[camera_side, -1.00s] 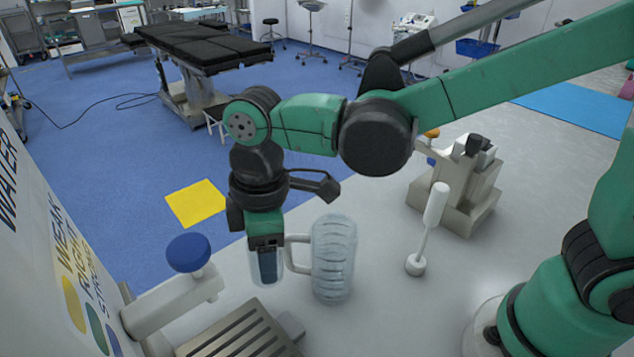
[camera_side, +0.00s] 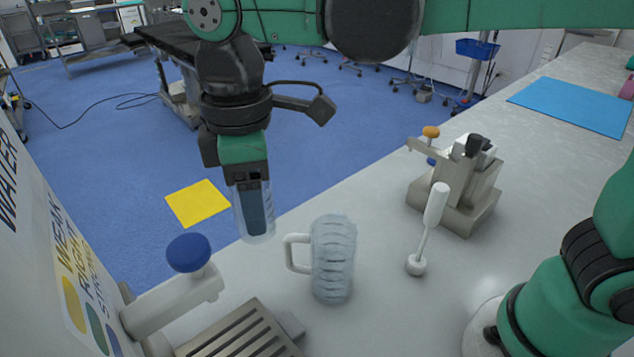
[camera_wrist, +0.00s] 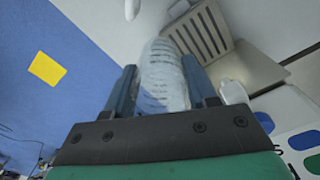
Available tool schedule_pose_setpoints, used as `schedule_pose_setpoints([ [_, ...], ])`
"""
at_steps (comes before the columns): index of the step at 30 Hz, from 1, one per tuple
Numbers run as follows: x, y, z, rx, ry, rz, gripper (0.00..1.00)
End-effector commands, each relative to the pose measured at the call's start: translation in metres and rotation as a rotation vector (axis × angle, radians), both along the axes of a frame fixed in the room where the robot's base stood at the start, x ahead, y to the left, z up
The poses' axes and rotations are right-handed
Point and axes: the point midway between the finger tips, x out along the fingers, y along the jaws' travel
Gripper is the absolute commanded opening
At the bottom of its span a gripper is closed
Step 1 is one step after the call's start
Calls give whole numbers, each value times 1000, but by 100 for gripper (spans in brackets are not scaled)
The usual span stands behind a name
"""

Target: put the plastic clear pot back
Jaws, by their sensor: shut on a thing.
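My gripper (camera_side: 254,208) is shut on a clear, ribbed plastic pot (camera_side: 262,237) and holds it upright above the counter. In the wrist view, the pot (camera_wrist: 163,88) sits between the two dark fingers of my gripper (camera_wrist: 159,70). The fingers hide part of the pot in the side view. A second clear ribbed vessel, a jug with a handle (camera_side: 333,260), stands upright on the counter to the right of the held pot and lower. The two are apart.
A white arm with a blue knob (camera_side: 188,253) and a slatted drip tray (camera_side: 240,335) are at the lower left; the tray also shows in the wrist view (camera_wrist: 198,35). A white stirrer-like piece (camera_side: 428,225) and a grey lever device (camera_side: 462,190) stand to the right.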

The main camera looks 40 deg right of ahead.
Motion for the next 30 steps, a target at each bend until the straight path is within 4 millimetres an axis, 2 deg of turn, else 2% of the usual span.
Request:
schedule_pose_setpoints([
  [3, 0, 0, 34, 0, 0, 0, 0],
  [6, 0, 0, 53, 0, 0, 0, 0],
  [15, 0, 0, 93, 0, 0, 0, 0],
  [23, 22, -55, 92, 0, 0, -179, 0],
  [30, 36, -132, 92, 1, -1, -422, 0],
])
